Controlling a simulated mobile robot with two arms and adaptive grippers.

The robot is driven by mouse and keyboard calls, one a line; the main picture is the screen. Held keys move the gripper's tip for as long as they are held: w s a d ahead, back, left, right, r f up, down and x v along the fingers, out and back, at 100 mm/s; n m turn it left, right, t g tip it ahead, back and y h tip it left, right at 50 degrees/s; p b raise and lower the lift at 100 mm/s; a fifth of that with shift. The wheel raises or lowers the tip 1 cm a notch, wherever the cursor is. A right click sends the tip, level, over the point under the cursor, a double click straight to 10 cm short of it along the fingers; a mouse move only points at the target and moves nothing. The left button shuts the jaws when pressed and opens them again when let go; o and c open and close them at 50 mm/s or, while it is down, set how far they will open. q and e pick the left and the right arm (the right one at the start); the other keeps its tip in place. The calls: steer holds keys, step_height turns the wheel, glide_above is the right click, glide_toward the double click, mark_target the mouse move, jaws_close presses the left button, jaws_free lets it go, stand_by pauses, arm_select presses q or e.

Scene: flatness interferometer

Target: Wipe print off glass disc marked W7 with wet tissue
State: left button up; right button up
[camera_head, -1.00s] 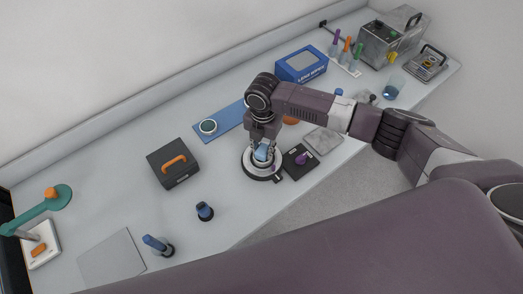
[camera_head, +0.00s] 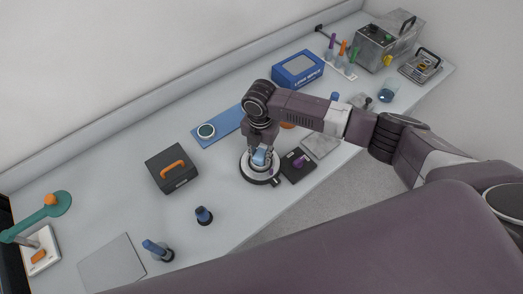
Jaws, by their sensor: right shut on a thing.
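My right gripper (camera_head: 261,150) points down over a round black-and-white holder (camera_head: 246,172) near the table's front edge. It is shut on a light blue tissue (camera_head: 259,158), which sits low over the middle of the holder. The gripper and tissue hide the middle of the holder, so I cannot see a disc, a print or a W7 mark there. Another round disc (camera_head: 206,131) with a pale rim lies on a blue strip (camera_head: 229,122) behind and to the left. My left gripper is not in view.
A black case with an orange handle (camera_head: 171,169) stands left of the holder. A black block with a purple knob (camera_head: 299,163) is close on its right. A blue wipes box (camera_head: 298,69) and a beaker (camera_head: 388,90) stand farther back. The table between case and holder is clear.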

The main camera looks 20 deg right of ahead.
steer(key=shift+s+a, duration=0.5)
steer(key=shift+a, duration=0.1)
steer(key=shift+w+d, duration=0.65)
steer(key=shift+d, duration=0.05)
steer(key=shift+r, duration=0.1)
steer(key=shift+r, duration=4)
